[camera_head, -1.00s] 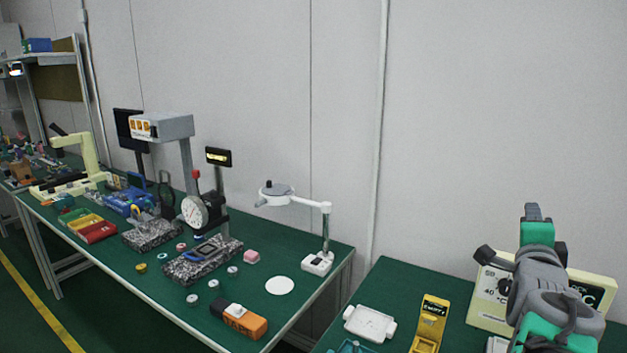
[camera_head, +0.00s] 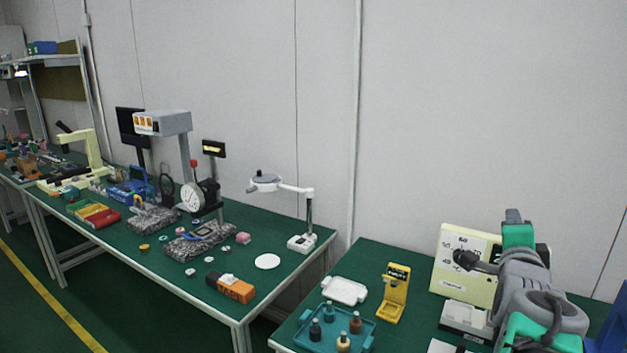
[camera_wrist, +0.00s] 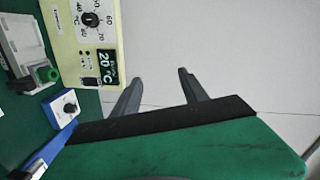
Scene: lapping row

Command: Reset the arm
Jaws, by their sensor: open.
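My arm, grey and green, stands at the lower right in the head view. My gripper (camera_head: 462,259) points left there, in front of the cream box. In the wrist view my gripper (camera_wrist: 160,85) shows two grey fingers spread apart, with nothing between them but the pale wall behind. The cream temperature box (camera_wrist: 88,45), with a dial and a display reading 20 °C, is left of the fingers. It also shows in the head view (camera_head: 465,285), partly hidden by my arm.
A teal tray (camera_head: 368,343) with several small bottles, a white tray (camera_head: 345,290) and a yellow stand (camera_head: 393,300) are on the near bench. A gap separates it from the left bench (camera_head: 240,300), which holds gauges and a lamp. A blue object (camera_head: 612,325) is at the right edge.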

